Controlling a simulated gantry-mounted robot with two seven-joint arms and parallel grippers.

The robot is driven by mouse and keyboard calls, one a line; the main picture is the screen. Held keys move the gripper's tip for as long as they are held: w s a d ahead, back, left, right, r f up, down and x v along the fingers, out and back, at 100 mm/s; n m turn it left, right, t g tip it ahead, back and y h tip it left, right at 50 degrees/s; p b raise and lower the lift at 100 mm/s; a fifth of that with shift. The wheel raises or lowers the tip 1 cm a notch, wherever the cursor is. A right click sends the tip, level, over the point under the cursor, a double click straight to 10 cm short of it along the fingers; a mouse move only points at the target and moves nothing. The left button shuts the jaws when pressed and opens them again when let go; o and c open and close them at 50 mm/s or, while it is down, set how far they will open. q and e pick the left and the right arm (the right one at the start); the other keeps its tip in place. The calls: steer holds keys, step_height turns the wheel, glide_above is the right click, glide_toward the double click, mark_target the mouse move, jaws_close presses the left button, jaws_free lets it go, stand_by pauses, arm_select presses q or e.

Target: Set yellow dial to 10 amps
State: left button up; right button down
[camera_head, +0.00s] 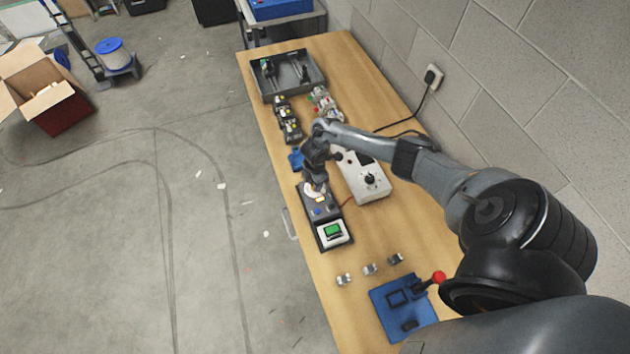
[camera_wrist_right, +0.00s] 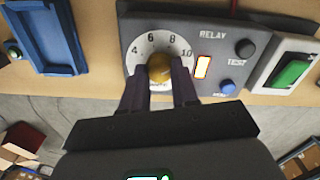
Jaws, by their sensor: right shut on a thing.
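The yellow dial (camera_wrist_right: 159,68) is a round knob on a white scale plate (camera_wrist_right: 147,45) marked 4, 6, 8 and 10. The lower part of the scale is hidden, and I cannot tell which number the dial points at. It sits on the dark relay box (camera_wrist_right: 215,14), also in the head view (camera_head: 319,232), which lies on the bench. My right gripper (camera_wrist_right: 161,84) has its fingers on both sides of the dial, shut on it. In the head view my right gripper (camera_head: 315,187) comes down over the far end of the box.
A blue fixture (camera_head: 402,312) and small metal clips (camera_head: 370,270) lie nearer.

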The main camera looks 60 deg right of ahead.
steer(key=c, duration=0.8)
jaws_free()
steer(key=shift+c, duration=0.2)
steer(key=shift+r, duration=0.1)
step_height(320, 180, up, 11)
steer(key=p, duration=0.1)
steer(key=shift+f, duration=0.2)
